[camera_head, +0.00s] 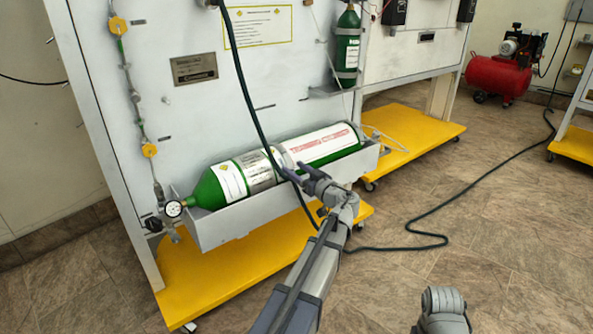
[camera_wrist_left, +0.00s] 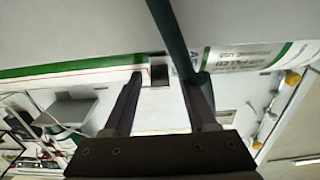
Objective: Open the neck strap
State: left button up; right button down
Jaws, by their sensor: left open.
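A green cylinder (camera_head: 207,190) with white labels lies in a grey tray on the trainer's front. A silvery band (camera_head: 262,172) crosses it near the middle; I cannot tell for sure whether this is the neck strap. My left gripper (camera_head: 288,167) is open at the front of the cylinder, just right of the band. In the left wrist view, my gripper (camera_wrist_left: 166,82) has both fingers apart. A small dark block (camera_wrist_left: 159,73) shows between the fingertips, in front of the green and white cylinder surface (camera_wrist_left: 75,68). Whether the fingers touch anything is unclear. My right gripper is out of view.
A dark hose (camera_head: 243,82) hangs across the panel and passes close to my left gripper; it also crosses the left wrist view (camera_wrist_left: 168,30). A gauge (camera_head: 174,208) sits at the cylinder's left end. A yellow base (camera_head: 215,275) juts out below. A red compressor (camera_head: 497,75) stands far back right.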

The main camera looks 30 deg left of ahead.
pick_arm(q)
grip_shut()
dwell(0.4)
dwell(1.0)
